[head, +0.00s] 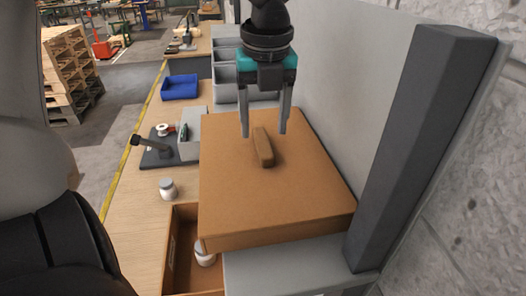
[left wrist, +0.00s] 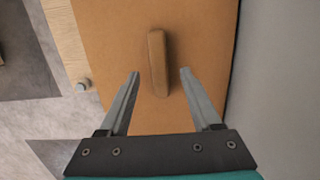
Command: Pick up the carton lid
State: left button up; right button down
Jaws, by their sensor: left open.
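The carton lid (head: 270,200) is a brown, square, flat cover with a raised bar handle (head: 263,148) in its middle. My left gripper (head: 264,133) hangs above the lid, pointing down and open, with its fingers on either side of the handle as the head view shows it. In the left wrist view the handle (left wrist: 158,62) lies ahead of and between the two open fingertips (left wrist: 160,72), and the lid (left wrist: 200,25) fills the middle. I see no contact between fingers and handle. My right gripper is not in view.
An open brown carton (head: 182,250) stands below left of the lid, with a white-capped jar (head: 205,254) in it. Another jar (head: 168,188) stands on the wooden bench. A grey wall panel and dark post (head: 420,140) rise close on the right. A blue tray (head: 180,87) lies farther back.

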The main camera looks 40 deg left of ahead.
aim_at(263, 140)
pick_arm(q)
jog(key=shift+w+a+f, duration=0.1)
jog(key=shift+f, duration=0.65)
jog(key=shift+w+a+f, duration=0.1)
jog(key=shift+f, duration=0.65)
grip_shut()
